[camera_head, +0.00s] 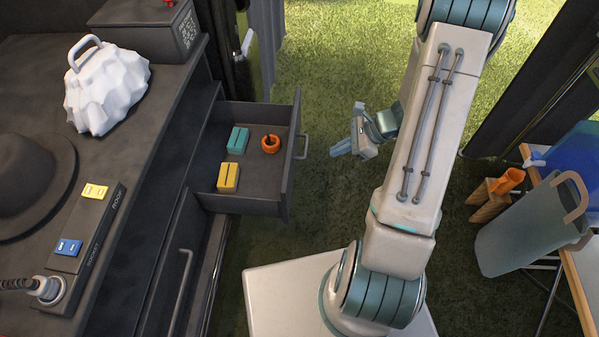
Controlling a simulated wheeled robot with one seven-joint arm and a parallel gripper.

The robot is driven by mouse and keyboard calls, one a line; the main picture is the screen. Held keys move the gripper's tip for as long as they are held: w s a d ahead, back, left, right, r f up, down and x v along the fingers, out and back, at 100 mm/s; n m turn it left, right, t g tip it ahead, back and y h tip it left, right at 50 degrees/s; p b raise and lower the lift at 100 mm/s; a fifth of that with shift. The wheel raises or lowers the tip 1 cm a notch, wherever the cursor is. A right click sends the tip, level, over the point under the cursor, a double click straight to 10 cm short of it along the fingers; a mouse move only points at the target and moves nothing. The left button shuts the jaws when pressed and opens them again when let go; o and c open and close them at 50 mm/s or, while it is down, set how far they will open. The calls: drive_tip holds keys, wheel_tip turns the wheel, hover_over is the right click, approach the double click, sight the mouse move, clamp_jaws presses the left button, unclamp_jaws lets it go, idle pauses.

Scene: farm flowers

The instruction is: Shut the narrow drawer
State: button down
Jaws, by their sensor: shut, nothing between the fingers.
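The narrow drawer (291,168) is pulled out from the dark cabinet on the left. It holds a teal block (237,140), a yellow block (228,177) and a small orange ring-shaped object (270,144). Its grey handle (303,147) is on the front panel, facing right. My gripper (340,151) is to the right of the handle, apart from it, with free space between them. The gripper is shut and empty, pointing left toward the drawer front.
A wider front with a long handle (180,292) is nearer on the cabinet. A white lumpy object (107,90), a dark hat (32,185) and a switch box (88,220) are on top. Grass lies between.

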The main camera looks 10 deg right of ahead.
drive_tip(key=a+r+b+x, duration=0.1)
drive_tip(key=b+x, duration=0.2)
drive_tip(key=x, duration=1)
drive_tip(key=shift+w+a+f+m+b, duration=0.2)
drive_tip(key=shift+w+a+m+b, duration=0.1)
drive_tip(key=shift+w+b, duration=0.15)
